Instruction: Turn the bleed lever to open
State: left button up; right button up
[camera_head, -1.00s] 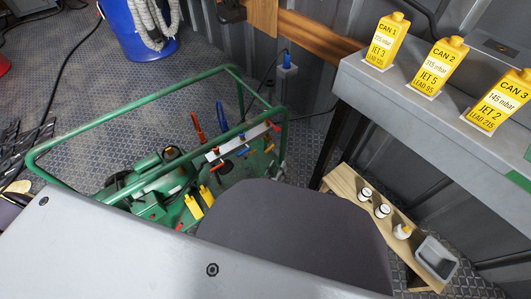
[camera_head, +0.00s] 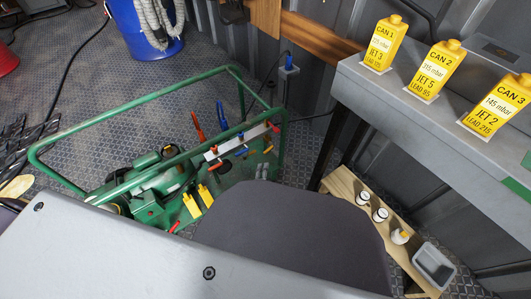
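A green tubular frame (camera_head: 284,140) holds green machinery and a pale manifold bar (camera_head: 240,143) with several small coloured handles. A red lever (camera_head: 198,125) and a blue lever (camera_head: 221,117) stand up behind the bar. Two yellow handles (camera_head: 198,199) sit lower, in front of it. I cannot tell which handle is the bleed lever. Two small grey tips (camera_head: 262,172) show just above my dark body; they look like my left gripper's fingertips, near the frame's right end and apart from the levers. The rest of that gripper is hidden. My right gripper is not visible.
A grey bench (camera_head: 400,100) carries three yellow cans (camera_head: 384,42). Below it, a wooden shelf (camera_head: 344,183) holds small white bottles and a grey tray (camera_head: 434,262). A blue bucket (camera_head: 143,40) with a hose stands behind.

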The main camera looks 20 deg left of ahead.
pick_arm(q)
jog(key=shift+a+n, duration=0.2)
jog(key=shift+n, duration=0.95)
jog(key=shift+a+n, duration=0.15)
jog(key=shift+n, duration=1)
jog(key=shift+w, duration=0.1)
